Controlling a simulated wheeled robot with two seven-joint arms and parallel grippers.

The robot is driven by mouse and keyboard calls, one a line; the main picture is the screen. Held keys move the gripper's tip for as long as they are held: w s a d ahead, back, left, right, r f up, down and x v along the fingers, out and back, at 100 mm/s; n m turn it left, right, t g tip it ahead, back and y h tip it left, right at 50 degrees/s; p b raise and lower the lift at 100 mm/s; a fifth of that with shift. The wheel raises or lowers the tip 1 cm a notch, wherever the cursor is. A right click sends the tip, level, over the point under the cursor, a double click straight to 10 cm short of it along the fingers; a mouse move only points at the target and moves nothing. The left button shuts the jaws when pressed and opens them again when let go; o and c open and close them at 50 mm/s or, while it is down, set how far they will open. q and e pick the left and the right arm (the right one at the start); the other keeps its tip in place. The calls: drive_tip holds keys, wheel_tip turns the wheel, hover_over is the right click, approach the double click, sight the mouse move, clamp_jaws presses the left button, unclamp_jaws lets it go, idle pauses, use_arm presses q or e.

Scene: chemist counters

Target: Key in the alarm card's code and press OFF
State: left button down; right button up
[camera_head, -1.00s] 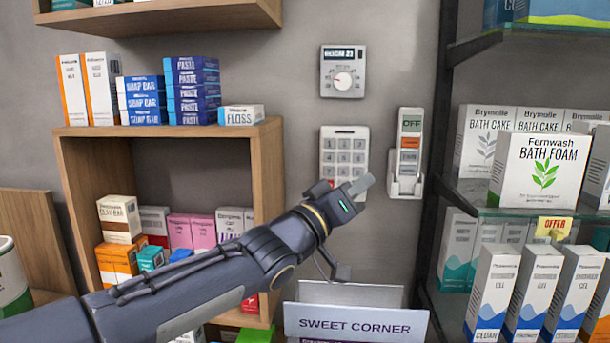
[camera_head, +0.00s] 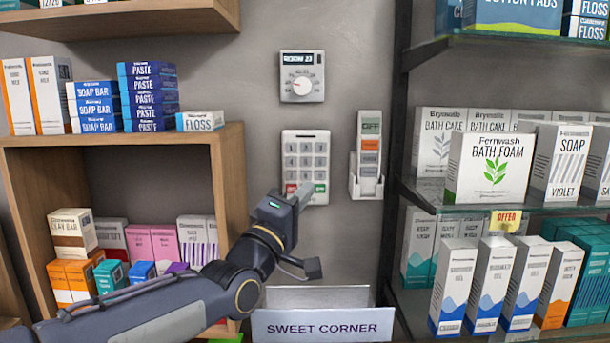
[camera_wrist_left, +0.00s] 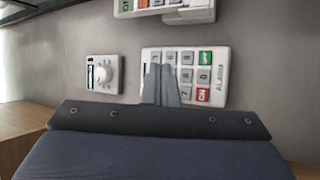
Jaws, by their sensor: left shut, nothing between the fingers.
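The white alarm keypad (camera_head: 305,160) is on the grey wall, with rows of grey keys and a red and a green key at the bottom. My left gripper (camera_head: 302,193) is shut and empty, its tip in front of the keypad's lower part; I cannot tell whether it touches. In the left wrist view the shut fingers (camera_wrist_left: 162,84) cover part of the keypad (camera_wrist_left: 186,58), whose red, green and several grey keys show. To its right, a white wall holder (camera_head: 367,186) carries an upright panel (camera_head: 370,146) with a green top label, seemingly OFF, and an orange band. My right gripper is out of view.
A dial unit with a display (camera_head: 302,76) is above the keypad. A SWEET CORNER sign (camera_head: 322,326) stands below. A wooden shelf (camera_head: 228,170) with boxes is left; a glass shelf (camera_head: 540,208) with boxes is right. Bare wall surrounds the keypad.

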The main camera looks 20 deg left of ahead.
use_arm(q)
drive_tip(key=p, duration=0.2)
approach(311, 171)
drive_tip(key=w+d+r, duration=0.2)
drive_tip(key=w, duration=0.1)
drive_tip(key=shift+w+r, duration=0.1)
drive_tip(key=shift+w, duration=0.6)
drive_tip(key=shift+w+a, duration=0.1)
drive_tip(key=shift+w, duration=0.05)
idle(1.2)
drive_tip(key=shift+w, duration=0.25)
drive_tip(key=shift+w+a+r, duration=0.2)
drive_tip(key=shift+w+a, duration=0.05)
drive_tip(key=shift+w, duration=0.05)
idle(1.4)
drive_tip(key=shift+s+f+b, duration=0.25)
drive_tip(key=shift+f+b, duration=0.15)
drive_tip(key=shift+b, duration=0.35)
drive_tip(key=shift+s+r, duration=0.1)
drive_tip(key=shift+s, duration=0.1)
